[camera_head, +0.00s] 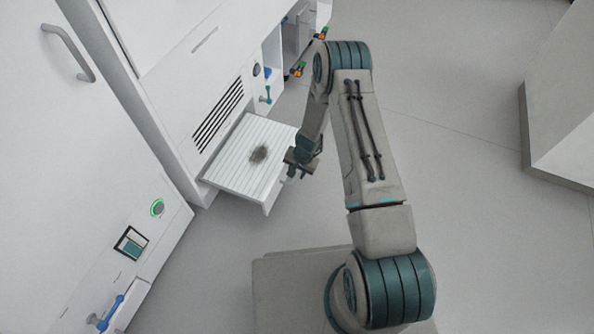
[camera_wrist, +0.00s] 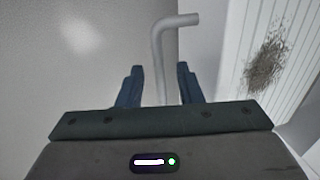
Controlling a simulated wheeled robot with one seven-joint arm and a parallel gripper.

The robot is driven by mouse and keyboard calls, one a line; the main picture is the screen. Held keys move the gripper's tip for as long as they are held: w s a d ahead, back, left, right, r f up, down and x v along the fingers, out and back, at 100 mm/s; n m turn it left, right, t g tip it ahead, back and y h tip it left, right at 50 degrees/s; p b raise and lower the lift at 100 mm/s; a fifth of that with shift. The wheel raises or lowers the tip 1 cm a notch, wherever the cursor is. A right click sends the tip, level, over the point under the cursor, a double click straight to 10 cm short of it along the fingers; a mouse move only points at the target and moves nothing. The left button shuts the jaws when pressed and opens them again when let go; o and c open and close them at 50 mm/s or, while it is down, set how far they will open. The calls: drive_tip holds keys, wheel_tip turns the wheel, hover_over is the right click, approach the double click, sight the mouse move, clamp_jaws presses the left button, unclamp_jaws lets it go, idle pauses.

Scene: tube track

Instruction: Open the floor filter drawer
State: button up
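The floor filter drawer (camera_head: 235,178) stands pulled out from the white cabinet's base, with a white ribbed top and a dark dirt patch near its middle. The ribbed top also shows at the right of the wrist view (camera_wrist: 294,35). A grey bent bar handle (camera_wrist: 161,50) passes between the fingers of my gripper (camera_wrist: 160,85). The fingers are apart, with a visible gap on each side of the bar. In the head view my gripper (camera_head: 300,164) is at the drawer's front edge. The bar's lower end is hidden behind my gripper body.
The white cabinet (camera_head: 175,85) has a slotted vent above the drawer. At lower left are a green-ringed button (camera_head: 157,208), a small panel (camera_head: 131,243) and a blue handle (camera_head: 110,313). A pale block (camera_head: 565,110) stands at right. The floor between is clear.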

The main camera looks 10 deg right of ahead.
wheel_tip(320, 180, up, 14)
drive_tip(key=s+d+p, duration=0.1)
drive_tip(key=d+p, duration=0.1)
drive_tip(key=p, duration=0.3)
drive_tip(key=shift+s+d+f, duration=0.15)
drive_tip(key=shift+d+f, duration=0.05)
drive_tip(key=s+r+n+t+p, duration=0.15)
drive_tip(key=r+p, duration=0.65)
drive_tip(key=r, duration=1.2)
drive_tip(key=s+r+n+g+p, duration=0.2)
drive_tip(key=r+p, duration=0.5)
drive_tip(key=r, duration=1.4)
drive_tip(key=s+d+r+n+t+h+p, duration=0.1)
drive_tip(key=s+d+r+p, duration=0.2)
drive_tip(key=s+r+p, duration=0.4)
drive_tip(key=s+d+r+n+t+h+p, duration=0.1)
drive_tip(key=s+d+r+p, duration=0.2)
drive_tip(key=r, duration=1.9)
drive_tip(key=s+p, duration=0.5)
drive_tip(key=s, duration=0.5)
drive_tip(key=shift+s, duration=0.2)
drive_tip(key=shift+a, duration=0.2)
